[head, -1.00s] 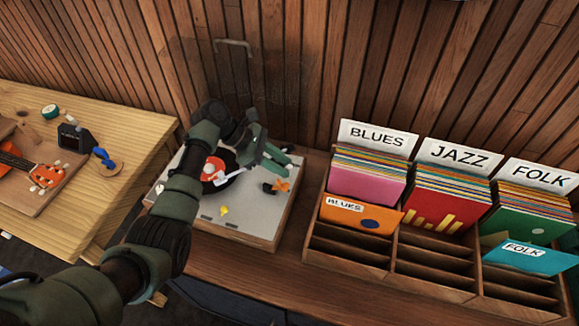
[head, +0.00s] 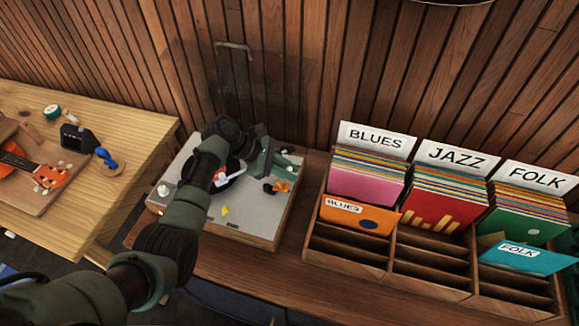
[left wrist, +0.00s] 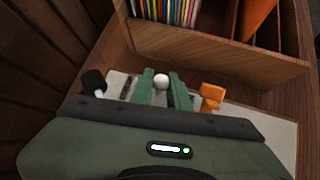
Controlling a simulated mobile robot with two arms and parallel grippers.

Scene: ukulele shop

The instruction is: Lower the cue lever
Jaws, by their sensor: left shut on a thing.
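The lever's lower part is hidden. An orange piece (head: 283,186) sits just beside the fingers; it also shows in the left wrist view (left wrist: 211,95). My right gripper is out of view.
A dark knob on a white stem (left wrist: 93,82) stands left of the fingers in the left wrist view. A divided record crate (head: 345,255) stands right of the turntable. A wooden bench (head: 120,130) with an orange ukulele (head: 40,172) is at left. A clear lid (head: 240,80) stands raised behind.

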